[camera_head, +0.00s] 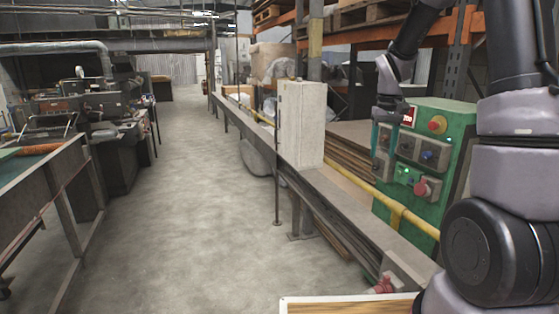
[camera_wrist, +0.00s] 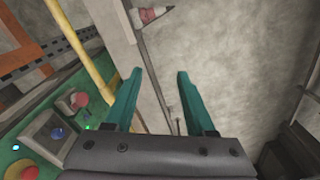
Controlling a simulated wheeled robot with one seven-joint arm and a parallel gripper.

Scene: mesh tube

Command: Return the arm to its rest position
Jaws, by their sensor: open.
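My gripper (camera_wrist: 158,100) is open and empty in the wrist view, its two teal fingers spread apart over the grey floor and a rail. In the head view my gripper (camera_head: 378,150) hangs at the end of my raised arm, in front of the left side of a green control box (camera_head: 453,150). My dark and grey arm fills the right side of the head view. The box also shows at the lower left of the wrist view (camera_wrist: 50,148), beside the gripper. I cannot tell whether a finger touches it.
The control box carries a red knob (camera_head: 421,188), a yellow-ringed button (camera_head: 437,124) and lit green lamps. A yellow rail (camera_head: 398,213) and a grey beam (camera_head: 335,202) run past it. A pale cabinet (camera_head: 301,122) stands behind. The concrete aisle (camera_head: 190,190) at left is clear.

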